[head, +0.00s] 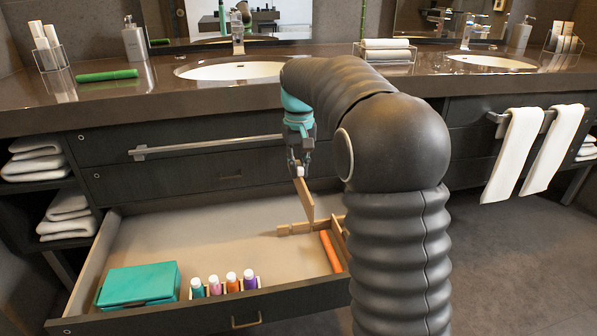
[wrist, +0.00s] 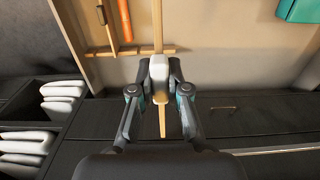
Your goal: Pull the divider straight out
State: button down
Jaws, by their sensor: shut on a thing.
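The divider (head: 305,202) is a thin, light wooden board. My gripper (head: 299,171) is shut on its upper part, above the open drawer. The board slants down from the fingertips, and its lower end is near a short wooden rail (head: 294,229); whether it touches or sits in the rail cannot be told.
The open drawer (head: 155,225) holds a teal box (head: 138,285), several small bottles (head: 232,283) in a rack at the front, and an orange stick (head: 331,251) beside the rail. Its middle is bare. The counter edge (head: 150,108) and closed drawers are behind my gripper.

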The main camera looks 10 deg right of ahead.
jog(key=shift+r, duration=5.1)
